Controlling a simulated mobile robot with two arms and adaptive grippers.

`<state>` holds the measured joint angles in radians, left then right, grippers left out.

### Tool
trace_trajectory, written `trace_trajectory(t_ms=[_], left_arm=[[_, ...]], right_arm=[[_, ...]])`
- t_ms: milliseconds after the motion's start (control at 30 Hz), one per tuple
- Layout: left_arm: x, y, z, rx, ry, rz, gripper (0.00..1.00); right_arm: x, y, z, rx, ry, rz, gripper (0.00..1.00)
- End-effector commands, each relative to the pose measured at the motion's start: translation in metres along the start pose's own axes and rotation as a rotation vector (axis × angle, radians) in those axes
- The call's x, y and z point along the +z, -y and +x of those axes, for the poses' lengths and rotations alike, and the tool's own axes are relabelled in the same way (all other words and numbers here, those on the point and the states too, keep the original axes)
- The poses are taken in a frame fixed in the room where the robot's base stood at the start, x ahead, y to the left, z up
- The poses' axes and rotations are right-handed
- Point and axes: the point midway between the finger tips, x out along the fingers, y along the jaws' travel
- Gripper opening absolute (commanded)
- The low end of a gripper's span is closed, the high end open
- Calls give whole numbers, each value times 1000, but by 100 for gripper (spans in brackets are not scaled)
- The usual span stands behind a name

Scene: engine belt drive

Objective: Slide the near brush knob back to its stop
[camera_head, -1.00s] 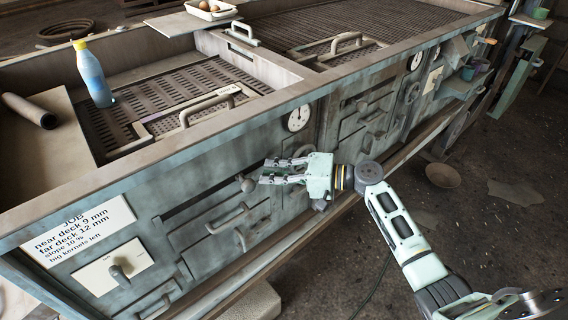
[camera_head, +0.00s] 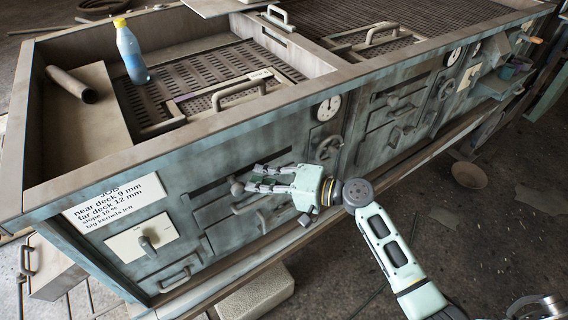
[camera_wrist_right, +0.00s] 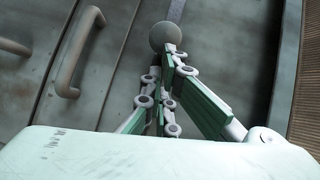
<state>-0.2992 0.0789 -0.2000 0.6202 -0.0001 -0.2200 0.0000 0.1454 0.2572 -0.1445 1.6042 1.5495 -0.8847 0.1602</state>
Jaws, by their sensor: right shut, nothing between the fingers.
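The near brush knob (camera_head: 237,189) is a grey ball on the machine's front panel, at a dark horizontal slot (camera_head: 272,161). Dark slot shows on both sides of it. In the right wrist view the knob (camera_wrist_right: 165,37) is just beyond the fingertips. My right gripper (camera_head: 250,180) is shut and empty, its fingers pointing left along the panel at the knob's right side. In the wrist view the fingertips (camera_wrist_right: 170,58) overlap the ball's lower edge and seem to touch it. My left gripper is not in view.
A bar handle (camera_head: 250,205) lies just below the knob, close under my fingers. A round dial (camera_head: 328,108) and a handwheel (camera_head: 328,147) are to the right. A white job card (camera_head: 115,200) is at the left. A bottle (camera_head: 131,52) stands on top.

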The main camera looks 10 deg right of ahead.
Motion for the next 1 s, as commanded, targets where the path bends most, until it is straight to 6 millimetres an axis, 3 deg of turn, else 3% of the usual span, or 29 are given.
trace_trajectory(t_ms=[200,400,1000], left_arm=[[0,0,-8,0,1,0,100],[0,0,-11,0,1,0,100],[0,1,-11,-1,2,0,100]], right_arm=[[39,11,30,-2,2,2,0],[57,15,44,-1,-1,0,0],[61,15,48,1,-2,-1,0]])
